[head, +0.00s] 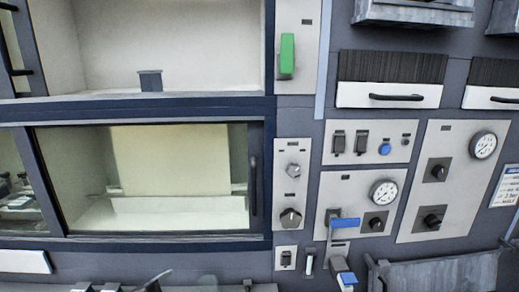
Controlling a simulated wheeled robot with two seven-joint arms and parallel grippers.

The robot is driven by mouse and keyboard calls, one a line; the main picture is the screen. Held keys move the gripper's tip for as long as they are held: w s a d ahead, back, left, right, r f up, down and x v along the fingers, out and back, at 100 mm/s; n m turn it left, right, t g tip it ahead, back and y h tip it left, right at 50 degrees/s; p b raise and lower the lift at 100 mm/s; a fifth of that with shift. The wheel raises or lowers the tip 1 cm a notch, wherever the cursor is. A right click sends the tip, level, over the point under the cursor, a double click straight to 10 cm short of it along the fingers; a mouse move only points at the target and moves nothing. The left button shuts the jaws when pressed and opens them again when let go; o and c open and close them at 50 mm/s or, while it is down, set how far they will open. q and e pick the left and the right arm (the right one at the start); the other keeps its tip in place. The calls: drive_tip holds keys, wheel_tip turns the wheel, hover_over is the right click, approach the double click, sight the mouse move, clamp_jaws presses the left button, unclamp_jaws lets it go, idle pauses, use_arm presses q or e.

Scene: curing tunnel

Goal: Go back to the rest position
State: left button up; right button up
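Neither of my grippers can be made out in the head view. Small dark and grey parts show at the bottom edge, cut off by the frame, and I cannot tell what they are. The front of the curing tunnel fills the view. Its lower chamber is behind a closed-looking glass door (180,218) with a dark vertical handle (253,185) on the right. A pale panel (165,158) stands inside. The upper chamber (190,40) looks open, with a small grey-blue block (150,80) on its floor near the front.
A green handle (287,54) sits right of the upper chamber. Control panels with knobs (290,218), gauges (384,192) and a blue button (384,149) are to the right. A blue lever (345,223) sticks out below. A grey rail or tray (440,275) stands at the bottom right.

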use_arm(q)
drive_tip(key=s+a+f+n+g+y, duration=0.1)
drive_tip(key=s+f+n+g, duration=0.45)
drive_tip(key=s+f, duration=0.6)
drive_tip(key=s+a+f+n+g+y, duration=0.15)
drive_tip(key=s+f+n+g, duration=0.4)
drive_tip(key=s, duration=1.05)
wheel_tip(320, 180, down, 31)
drive_tip(key=n+b, duration=0.1)
drive_tip(key=b, duration=0.4)
drive_tip(key=s+a+f+b, duration=0.3)
drive_tip(key=s+f, duration=1.4)
drive_tip(key=f, duration=0.3)
drive_tip(key=shift+s+f+b, duration=0.15)
drive_tip(key=shift+s+b, duration=0.05)
drive_tip(key=shift+b, duration=0.2)
